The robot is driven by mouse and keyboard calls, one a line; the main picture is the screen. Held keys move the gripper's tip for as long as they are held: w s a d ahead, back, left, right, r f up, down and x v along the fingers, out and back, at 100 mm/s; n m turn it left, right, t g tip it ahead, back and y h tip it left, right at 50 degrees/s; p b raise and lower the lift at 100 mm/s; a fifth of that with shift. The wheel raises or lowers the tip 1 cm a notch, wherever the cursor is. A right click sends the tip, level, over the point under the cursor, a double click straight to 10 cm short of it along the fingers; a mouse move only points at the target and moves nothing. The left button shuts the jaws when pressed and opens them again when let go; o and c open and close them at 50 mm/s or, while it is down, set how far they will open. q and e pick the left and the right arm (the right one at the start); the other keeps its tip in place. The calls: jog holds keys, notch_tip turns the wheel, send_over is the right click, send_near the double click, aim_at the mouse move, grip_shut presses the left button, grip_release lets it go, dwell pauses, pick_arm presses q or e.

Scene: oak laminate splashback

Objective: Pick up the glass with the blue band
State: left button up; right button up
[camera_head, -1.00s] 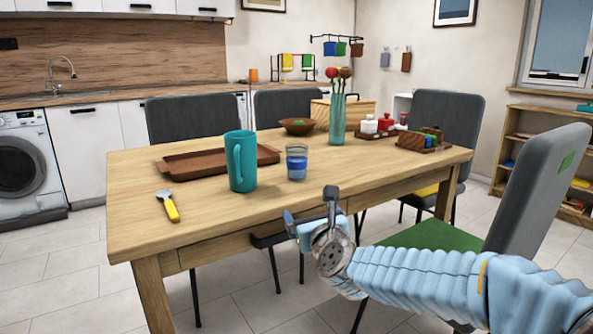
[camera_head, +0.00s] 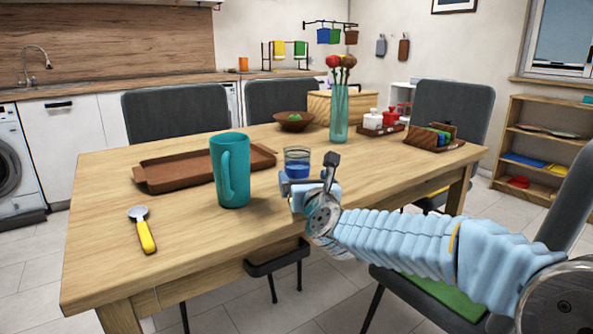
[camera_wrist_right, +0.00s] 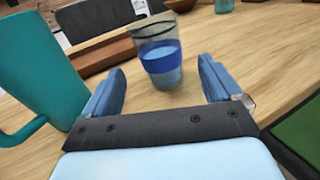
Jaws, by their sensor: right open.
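The glass with the blue band (camera_head: 297,160) stands upright on the wooden table (camera_head: 180,237), right of a teal mug. In the wrist view the glass (camera_wrist_right: 160,60) is clear with a dark rim and a blue band, just beyond my fingertips and roughly between their lines. My right gripper (camera_wrist_right: 163,78) is open and empty, its two blue fingers apart on either side of the space before the glass. In the head view my right gripper (camera_head: 303,182) is at the table's near edge and hides the lower part of the glass. My left gripper is out of view.
The teal mug (camera_head: 231,172) stands close to the left of the glass. A brown tray (camera_head: 168,180) lies behind the mug. A yellow-handled spoon (camera_head: 145,233) lies at the left. A glass vase with flowers (camera_head: 339,115) stands behind, and a grey chair (camera_head: 567,210) is at the right.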

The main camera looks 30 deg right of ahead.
aim_at(300, 171)
jog(key=x, duration=0.3)
jog(key=shift+w+d, duration=0.1)
jog(key=shift+w, duration=0.15)
jog(key=p+x, duration=0.2)
jog(key=x, duration=0.2)
jog(key=shift+w+f, duration=0.2)
jog(key=shift+w, duration=0.1)
jog(key=shift+w+d, duration=0.15)
jog(key=shift+w, duration=0.15)
jog(key=shift+c, duration=0.2)
jog(key=c, duration=1.2)
